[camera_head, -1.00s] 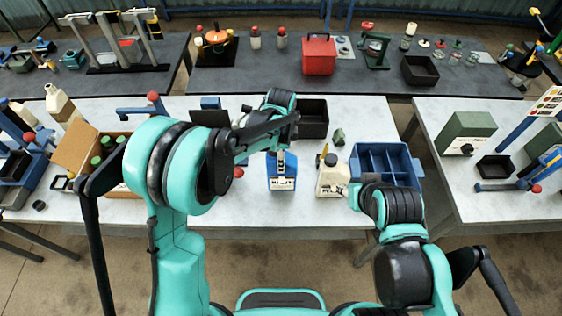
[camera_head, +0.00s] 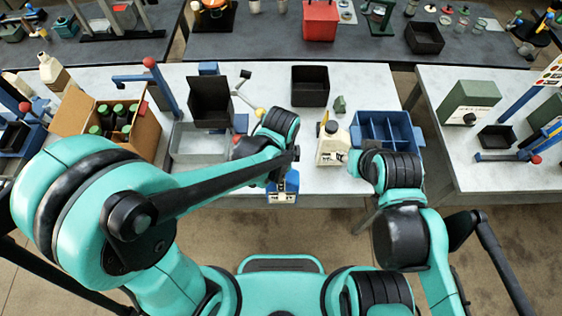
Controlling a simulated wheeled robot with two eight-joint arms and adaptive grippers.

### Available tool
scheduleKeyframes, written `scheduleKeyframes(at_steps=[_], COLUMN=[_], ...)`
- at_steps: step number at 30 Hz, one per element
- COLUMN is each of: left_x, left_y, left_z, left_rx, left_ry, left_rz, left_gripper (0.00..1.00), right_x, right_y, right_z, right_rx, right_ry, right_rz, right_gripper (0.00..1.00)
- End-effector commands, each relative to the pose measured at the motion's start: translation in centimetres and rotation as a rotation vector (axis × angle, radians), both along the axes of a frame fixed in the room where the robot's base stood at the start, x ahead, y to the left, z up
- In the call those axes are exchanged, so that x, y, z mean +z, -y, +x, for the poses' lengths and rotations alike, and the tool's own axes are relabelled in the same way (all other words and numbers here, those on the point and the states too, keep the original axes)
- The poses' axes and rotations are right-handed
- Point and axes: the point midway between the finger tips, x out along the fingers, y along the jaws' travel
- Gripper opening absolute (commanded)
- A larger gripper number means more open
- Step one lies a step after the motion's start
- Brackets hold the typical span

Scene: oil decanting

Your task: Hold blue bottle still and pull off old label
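The blue bottle (camera_head: 284,187) is at the front edge of the light table, in the middle of the view. A pale label with dark print (camera_head: 282,198) shows on its near side. My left gripper (camera_head: 285,163) is at the bottle's upper part, and its wrist covers the bottle's top. The fingers are mostly hidden, but the bottle has moved with the gripper, so it appears shut on it. My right wrist is to the right, in front of the blue divided bin, apart from the bottle. The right gripper's fingers are hidden behind that wrist.
A cream bottle (camera_head: 331,150) stands just right of the blue bottle, beside the blue divided bin (camera_head: 412,132). A black tray (camera_head: 310,86) is behind. A carton with green-capped bottles (camera_head: 150,128) and a grey tray (camera_head: 182,150) are at left.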

Motion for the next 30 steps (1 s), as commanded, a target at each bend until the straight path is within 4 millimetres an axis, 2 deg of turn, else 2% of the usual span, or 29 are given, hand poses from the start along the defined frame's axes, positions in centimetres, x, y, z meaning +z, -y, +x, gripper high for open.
scheduleKeyframes(at_steps=[14,30], left_x=[0.0,0.0], left_y=[0.0,0.0], left_z=[-0.5,1.8], left_rx=[0.000,0.001], left_ry=[0.000,0.000], left_rz=[0.000,0.000], left_gripper=[0.00,0.00], right_x=[0.0,-0.4], right_y=[0.0,0.0], right_z=[0.0,0.0], right_rx=[0.000,0.000], right_ry=[0.000,0.000], right_rz=[0.000,0.000], right_gripper=[0.40,0.40])
